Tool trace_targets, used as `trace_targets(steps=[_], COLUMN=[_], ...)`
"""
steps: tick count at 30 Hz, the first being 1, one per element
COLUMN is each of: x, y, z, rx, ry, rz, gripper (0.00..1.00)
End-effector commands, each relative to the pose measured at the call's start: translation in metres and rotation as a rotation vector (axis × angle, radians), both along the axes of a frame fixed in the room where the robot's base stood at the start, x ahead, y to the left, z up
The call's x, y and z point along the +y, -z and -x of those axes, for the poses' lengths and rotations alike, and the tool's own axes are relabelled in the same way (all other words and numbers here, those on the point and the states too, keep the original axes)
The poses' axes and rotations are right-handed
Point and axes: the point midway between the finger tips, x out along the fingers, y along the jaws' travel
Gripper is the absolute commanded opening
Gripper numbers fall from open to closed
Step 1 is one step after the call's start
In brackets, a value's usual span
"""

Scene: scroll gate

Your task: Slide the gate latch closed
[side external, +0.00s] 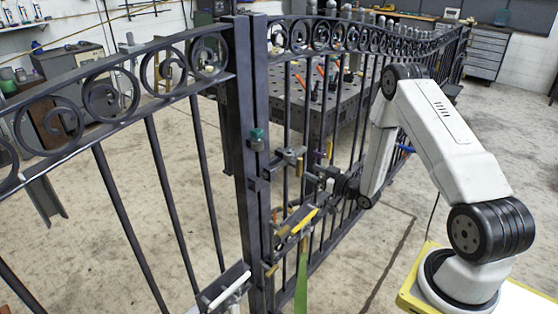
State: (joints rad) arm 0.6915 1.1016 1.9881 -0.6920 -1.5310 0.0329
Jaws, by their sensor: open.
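The dark metal scroll gate (243,130) stands upright, with two posts side by side at its middle. Several small fittings sit on and beside the posts: a green-topped piece (256,139), a grey latch-like fitting (291,154) and a yellow-and-grey piece (298,221) lower down. I cannot tell for sure which of them is the gate latch, or how far it is slid. My gripper (314,179) is open, at the bars just right of the posts, below the grey fitting. Its fingertips are small and partly hidden among the bars, and I see nothing held.
A workbench (320,105) with clamps and tools stands behind the right gate panel. A white-handled piece (230,289) and a green strip (301,275) are low near the posts. The floor (120,240) behind the left panel is mostly clear.

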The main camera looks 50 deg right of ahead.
Motion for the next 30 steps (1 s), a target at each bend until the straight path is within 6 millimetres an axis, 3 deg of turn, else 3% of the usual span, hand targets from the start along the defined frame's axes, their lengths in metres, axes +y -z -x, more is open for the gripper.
trace_targets(steps=[8,21,30], x=[0.0,0.001,0.0], y=[-0.001,0.0,-0.001], z=[-0.016,-0.065,-0.078], rx=[-0.001,0.0,0.0], ry=[-0.002,-0.002,0.0], rz=[0.002,0.0,-0.001], gripper=[0.62,0.62,0.62])
